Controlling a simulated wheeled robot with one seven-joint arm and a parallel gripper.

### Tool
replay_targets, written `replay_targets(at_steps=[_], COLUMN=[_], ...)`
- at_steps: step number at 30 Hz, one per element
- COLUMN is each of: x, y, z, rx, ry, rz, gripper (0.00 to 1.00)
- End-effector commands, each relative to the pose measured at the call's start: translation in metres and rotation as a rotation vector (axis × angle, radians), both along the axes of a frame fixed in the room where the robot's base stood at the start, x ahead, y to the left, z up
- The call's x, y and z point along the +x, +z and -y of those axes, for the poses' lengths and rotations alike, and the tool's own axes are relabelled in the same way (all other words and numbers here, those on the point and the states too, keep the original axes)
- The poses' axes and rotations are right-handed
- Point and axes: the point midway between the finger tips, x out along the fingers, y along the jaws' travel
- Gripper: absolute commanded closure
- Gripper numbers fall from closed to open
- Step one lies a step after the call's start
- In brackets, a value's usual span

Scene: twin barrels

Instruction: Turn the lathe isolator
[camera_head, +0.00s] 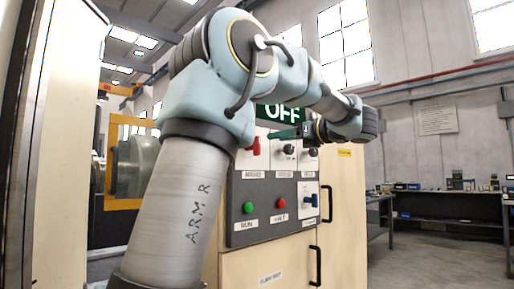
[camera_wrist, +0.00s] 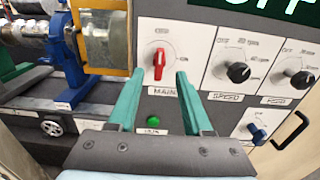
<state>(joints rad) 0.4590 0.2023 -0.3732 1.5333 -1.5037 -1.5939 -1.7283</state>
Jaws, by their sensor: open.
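The isolator is a red handle (camera_wrist: 160,62) on a white plate (camera_wrist: 182,42), over a label that seems to begin "MAIN". In the wrist view the handle stands about upright. In the head view the red handle (camera_head: 254,146) shows at the panel's upper left. My gripper (camera_wrist: 160,72) is open and empty, its two teal fingers pointing at the panel. The handle shows between the fingertips, seemingly beyond them; I cannot tell the gap in depth. In the head view my gripper (camera_head: 278,134) is just right of the handle, seen edge-on.
Black SPEED (camera_wrist: 238,72) and FEED (camera_wrist: 301,78) knobs sit right of the isolator. Below are a green button (camera_wrist: 153,122), a red button (camera_head: 279,203) and a blue switch (camera_wrist: 258,133). An OFF sign (camera_head: 281,113) is above. A black door handle (camera_head: 327,203) sticks out at right.

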Motion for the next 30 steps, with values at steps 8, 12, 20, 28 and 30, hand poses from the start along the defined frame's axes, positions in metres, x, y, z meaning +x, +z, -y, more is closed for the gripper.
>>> replay_targets(at_steps=[8, 12, 20, 28, 30], x=[0.035, 0.053, 0.072, 0.074, 0.074], y=[0.003, 0.003, 0.002, 0.001, 0.001], z=[-0.035, -0.052, -0.068, -0.07, -0.07], rx=[0.006, 0.006, 0.006, 0.007, 0.007], ry=[0.004, 0.003, -0.001, -0.002, -0.002], rz=[-0.003, -0.002, -0.002, -0.001, -0.001], gripper=[0.5, 0.5, 0.5, 0.5, 0.52])
